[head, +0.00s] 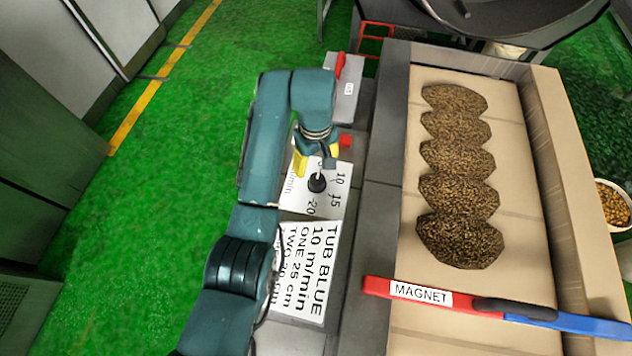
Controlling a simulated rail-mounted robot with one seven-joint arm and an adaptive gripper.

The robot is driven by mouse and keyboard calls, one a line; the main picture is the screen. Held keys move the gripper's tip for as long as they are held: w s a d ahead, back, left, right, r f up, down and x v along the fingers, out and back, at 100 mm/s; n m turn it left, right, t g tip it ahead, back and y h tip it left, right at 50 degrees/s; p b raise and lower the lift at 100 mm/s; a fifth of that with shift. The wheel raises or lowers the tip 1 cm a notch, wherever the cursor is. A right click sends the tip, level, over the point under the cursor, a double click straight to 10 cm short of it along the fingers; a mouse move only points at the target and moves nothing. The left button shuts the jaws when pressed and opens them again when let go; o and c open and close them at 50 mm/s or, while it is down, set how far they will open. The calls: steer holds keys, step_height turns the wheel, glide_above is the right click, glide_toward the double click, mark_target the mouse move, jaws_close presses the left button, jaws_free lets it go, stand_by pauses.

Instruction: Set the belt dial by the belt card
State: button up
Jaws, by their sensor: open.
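The belt dial is a dark round knob (317,183) on a white scale plate (328,201) marked with 10, 15 and 20. The belt card (303,268) lies just below it in the head view and reads "TUB BLUE, 10 m/min, ONE 25 cm", with a "TWO" line and a last line partly covered by my arm. My gripper (316,163) has yellow fingers and is open, above the upper edge of the dial plate and close to the knob. The arm hides the left part of the plate. I cannot tell whether a finger touches the knob.
A belt (490,290) on the right carries several joined piles of brown grain (457,170). A red and blue bar labelled MAGNET (420,294) crosses it. A grey box with a red lever (344,95) and a red button (345,141) stand near the gripper. A white tub (612,206) is far right.

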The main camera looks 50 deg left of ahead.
mark_target(316, 178)
step_height(316, 178, down, 10)
steer(key=shift+w+b, duration=0.15)
steer(key=shift+b, duration=0.2)
steer(key=c, duration=1.2)
